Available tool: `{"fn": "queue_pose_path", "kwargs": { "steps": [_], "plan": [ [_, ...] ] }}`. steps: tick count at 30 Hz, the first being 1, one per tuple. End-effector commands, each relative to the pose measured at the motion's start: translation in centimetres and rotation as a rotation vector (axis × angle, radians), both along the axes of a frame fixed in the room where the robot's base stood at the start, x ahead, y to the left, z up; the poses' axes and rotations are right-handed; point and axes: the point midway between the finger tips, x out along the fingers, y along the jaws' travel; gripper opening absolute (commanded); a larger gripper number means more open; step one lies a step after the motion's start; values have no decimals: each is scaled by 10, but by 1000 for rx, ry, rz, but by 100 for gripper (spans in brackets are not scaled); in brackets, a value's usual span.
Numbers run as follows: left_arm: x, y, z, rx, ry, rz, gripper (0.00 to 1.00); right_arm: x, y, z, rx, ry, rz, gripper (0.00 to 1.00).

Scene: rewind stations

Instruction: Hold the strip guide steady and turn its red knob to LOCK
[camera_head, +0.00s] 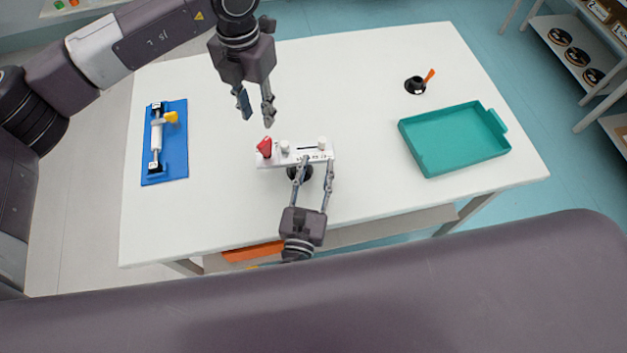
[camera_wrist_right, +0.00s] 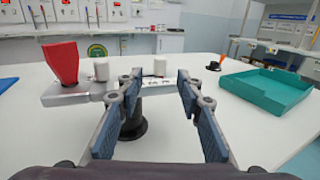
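The strip guide (camera_head: 270,162) is a white bar with white knobs on a dark round post. It stands near the middle of the white table. Its red knob (camera_head: 264,147) is at the left end; it also shows upright in the right wrist view (camera_wrist_right: 63,64). The LOCK marking cannot be read. My left gripper (camera_head: 257,112) is open and empty, above and behind the red knob, apart from it. My right gripper (camera_head: 317,162) is open at the guide's front edge. In the right wrist view its fingers (camera_wrist_right: 158,88) are spread, with the post (camera_wrist_right: 133,122) beside the left finger.
A blue board (camera_head: 178,150) with a white-and-yellow device lies at the left. A teal tray (camera_head: 455,165) lies at the right, with a black holder (camera_head: 414,86) with an orange item behind it. The table between guide and tray is clear.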

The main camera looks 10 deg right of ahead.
Motion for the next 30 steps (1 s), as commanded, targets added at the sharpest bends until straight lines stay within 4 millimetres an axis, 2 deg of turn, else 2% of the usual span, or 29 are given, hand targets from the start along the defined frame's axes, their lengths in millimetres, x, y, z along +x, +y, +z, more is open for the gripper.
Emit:
{"fn": "queue_pose_path", "kwargs": {
  "steps": [6,12,24,25,30],
  "plan": [
    [0,0,0,0,0,0,29,40,-15,1,-2,-2,-1,34],
    [0,0,0,0,0,0,29,62,-24,0,-1,-1,0,34],
    [0,0,0,0,0,0,29,69,-27,0,-1,0,0,34],
    [0,0,0,0,0,0,29,69,-27,0,-1,0,0,33],
    [0,0,0,0,0,0,29,69,-27,0,-1,0,0,14]
  ]
}}
